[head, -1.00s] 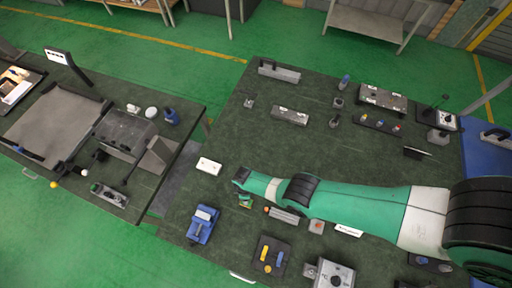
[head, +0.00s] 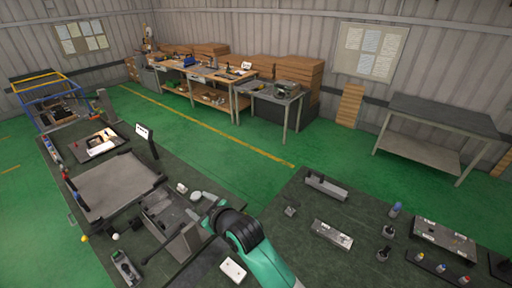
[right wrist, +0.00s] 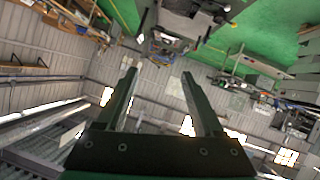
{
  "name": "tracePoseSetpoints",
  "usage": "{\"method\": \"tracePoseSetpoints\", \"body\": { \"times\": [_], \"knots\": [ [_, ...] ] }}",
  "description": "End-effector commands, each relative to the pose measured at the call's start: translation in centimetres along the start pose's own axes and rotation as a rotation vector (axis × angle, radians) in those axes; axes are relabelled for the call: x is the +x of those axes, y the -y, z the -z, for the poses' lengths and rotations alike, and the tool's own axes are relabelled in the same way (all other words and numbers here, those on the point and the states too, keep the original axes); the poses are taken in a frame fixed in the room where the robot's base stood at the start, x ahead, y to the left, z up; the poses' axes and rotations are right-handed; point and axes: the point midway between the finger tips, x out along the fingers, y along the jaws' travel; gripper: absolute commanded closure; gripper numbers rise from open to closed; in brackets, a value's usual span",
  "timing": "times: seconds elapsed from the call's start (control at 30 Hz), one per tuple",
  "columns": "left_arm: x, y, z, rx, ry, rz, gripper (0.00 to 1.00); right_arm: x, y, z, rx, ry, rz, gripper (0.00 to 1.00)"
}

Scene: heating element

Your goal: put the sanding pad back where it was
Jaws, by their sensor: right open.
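I cannot pick out a sanding pad for certain in either view. My right gripper (head: 209,204) is above the right end of the left workbench (head: 105,225), near a white round item (head: 195,196) and a grey machine (head: 165,212). In the right wrist view its two fingers (right wrist: 158,80) are apart, with nothing between them. The wrist view looks towards the wall and roof, with benches upside down. My left gripper is not in view.
A gap separates the two benches. Green floor (head: 255,150) lies behind them.

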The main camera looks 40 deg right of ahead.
Motion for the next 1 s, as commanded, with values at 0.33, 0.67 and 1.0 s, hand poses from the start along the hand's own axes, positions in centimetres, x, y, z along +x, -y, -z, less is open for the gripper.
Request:
{"method": "tracePoseSetpoints", "body": {
  "times": [0.33, 0.67, 1.0],
  "knots": [
    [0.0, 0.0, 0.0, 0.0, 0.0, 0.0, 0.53, -27.7, -7.2, 27.1, 0.197, -0.918, -0.155, 0.31],
    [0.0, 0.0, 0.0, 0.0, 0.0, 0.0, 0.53, -42.0, -7.7, 29.5, 0.257, -1.269, -0.158, 0.31],
    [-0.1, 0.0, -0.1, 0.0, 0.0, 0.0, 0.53, -41.8, -7.7, 29.4, 0.255, -1.266, -0.159, 0.31]
  ]
}}
